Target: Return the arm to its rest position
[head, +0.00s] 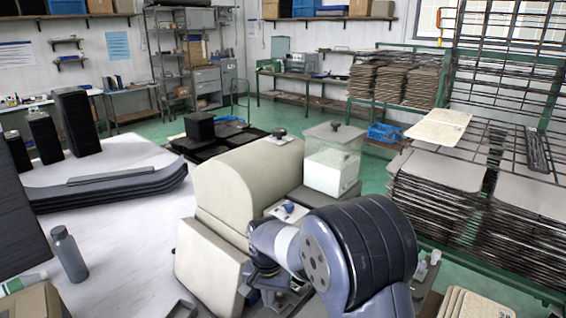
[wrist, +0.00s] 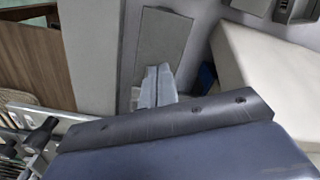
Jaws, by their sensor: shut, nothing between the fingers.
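My arm shows in the head view as large blue-grey links at the bottom centre, bent in front of a cream machine (head: 240,185). My gripper (wrist: 158,70) shows in the wrist view as two pale grey fingers pressed together with nothing between them. In the head view I cannot clearly make out its fingertips, low beside the machine. In the wrist view the fingers point toward a flat grey panel, and I cannot tell how far away it is.
A clear container (head: 332,160) with white contents stands right behind my arm. A white table (head: 130,235) at left holds a grey bottle (head: 69,254) and curved black panels (head: 108,188). A rack of stacked panels (head: 440,205) stands at right. Green floor is open behind.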

